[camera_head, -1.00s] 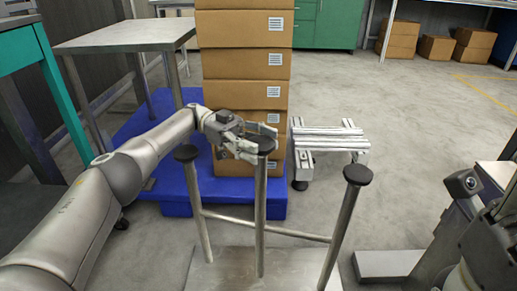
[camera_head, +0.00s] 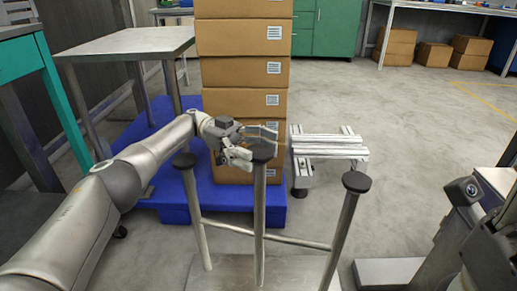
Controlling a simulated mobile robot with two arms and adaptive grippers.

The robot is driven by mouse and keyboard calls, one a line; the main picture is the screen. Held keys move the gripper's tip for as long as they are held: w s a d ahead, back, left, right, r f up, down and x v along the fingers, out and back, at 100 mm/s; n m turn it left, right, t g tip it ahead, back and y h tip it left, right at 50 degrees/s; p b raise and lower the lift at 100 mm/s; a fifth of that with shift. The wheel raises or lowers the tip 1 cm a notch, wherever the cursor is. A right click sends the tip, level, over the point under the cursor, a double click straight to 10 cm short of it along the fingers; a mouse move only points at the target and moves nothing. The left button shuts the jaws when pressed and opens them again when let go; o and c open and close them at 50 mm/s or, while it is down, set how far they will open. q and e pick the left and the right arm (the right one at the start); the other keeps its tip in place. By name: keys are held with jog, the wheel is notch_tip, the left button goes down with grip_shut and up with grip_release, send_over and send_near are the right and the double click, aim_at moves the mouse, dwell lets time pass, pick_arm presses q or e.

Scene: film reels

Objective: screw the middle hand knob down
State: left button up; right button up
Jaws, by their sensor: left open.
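Three upright metal posts joined by a crossbar rise from a metal plate, each with a dark round knob on top. The middle hand knob (camera_head: 263,151) tops the middle post (camera_head: 260,215). The left knob (camera_head: 184,160) and the right knob (camera_head: 356,182) stand clear on either side. My left gripper (camera_head: 257,145) is open at the middle knob, with its fingers around or beside it; the picture does not show whether they touch it. Part of my right arm (camera_head: 470,215) shows at the right edge, but its gripper fingers are not seen.
A stack of cardboard boxes (camera_head: 242,75) stands on a blue pallet (camera_head: 160,195) behind the posts. A low metal frame (camera_head: 328,148) sits right of the stack. A steel table (camera_head: 125,42) is at the back left. Open floor lies to the right.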

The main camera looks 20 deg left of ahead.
aim_at(258, 149)
pick_arm(q)
notch_tip(258, 149, up, 10)
jog(key=shift+f, duration=0.1)
dwell(0.6)
